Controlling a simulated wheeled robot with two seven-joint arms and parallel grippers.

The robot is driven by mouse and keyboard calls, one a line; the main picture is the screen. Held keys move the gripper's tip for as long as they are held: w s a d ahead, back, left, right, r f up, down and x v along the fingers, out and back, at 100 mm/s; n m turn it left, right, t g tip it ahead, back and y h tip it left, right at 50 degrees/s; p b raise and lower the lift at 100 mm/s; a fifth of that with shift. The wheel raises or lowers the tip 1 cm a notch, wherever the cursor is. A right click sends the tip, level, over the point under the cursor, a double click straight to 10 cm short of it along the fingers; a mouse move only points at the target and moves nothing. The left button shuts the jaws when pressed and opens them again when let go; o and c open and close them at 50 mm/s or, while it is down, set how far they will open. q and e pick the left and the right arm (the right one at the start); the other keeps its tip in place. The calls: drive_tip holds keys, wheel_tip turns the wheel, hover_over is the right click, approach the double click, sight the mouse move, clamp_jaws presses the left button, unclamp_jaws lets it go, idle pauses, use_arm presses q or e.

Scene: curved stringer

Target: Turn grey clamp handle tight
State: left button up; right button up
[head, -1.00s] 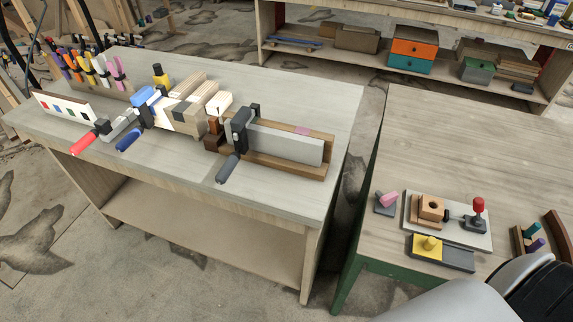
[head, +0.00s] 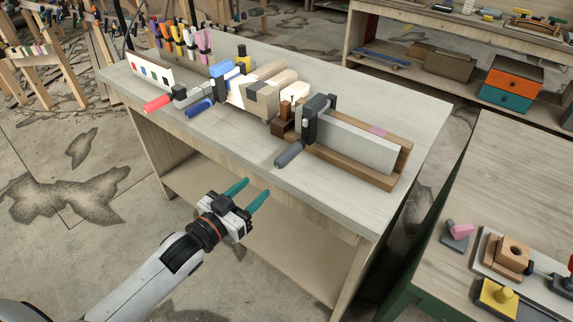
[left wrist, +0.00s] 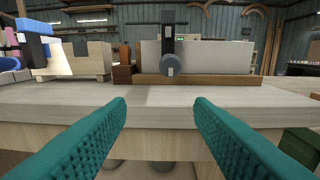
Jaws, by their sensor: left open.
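The grey clamp handle (head: 289,154) sticks out toward the front edge of the bench from a black clamp (head: 313,118). The clamp sits at the left end of a grey panel (head: 355,144) in a brown wooden holder. In the left wrist view the grey handle (left wrist: 171,65) is seen end-on, near the middle and ahead of the fingers. My left gripper (head: 246,194) is open and empty, with teal fingers apart. It is in front of the bench, below and left of the grey handle, not touching it. My right gripper is not in view.
A blue-handled clamp (head: 200,107) and a red-handled clamp (head: 158,103) stand to the left on the bench (head: 240,140). A wooden block assembly (head: 262,93) lies between. The bench top's front edge lies between my gripper and the handle. A second table (head: 530,180) stands at right.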

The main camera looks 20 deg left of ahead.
sight(286, 158)
use_arm(q)
drive_tip(key=shift+h, duration=0.4)
drive_tip(key=r+x, duration=0.1)
drive_tip(key=x, duration=0.3)
drive_tip(key=p+x, duration=0.1)
drive_tip(key=x, duration=0.3)
drive_tip(key=r+x, duration=0.1)
drive_tip(key=x, duration=0.3)
drive_tip(key=shift+s+d+r+p, duration=0.15)
drive_tip(key=shift+d+r+p, duration=0.15)
drive_tip(key=shift+d, duration=0.1)
drive_tip(key=shift+c, duration=0.3)
drive_tip(key=c, duration=0.9)
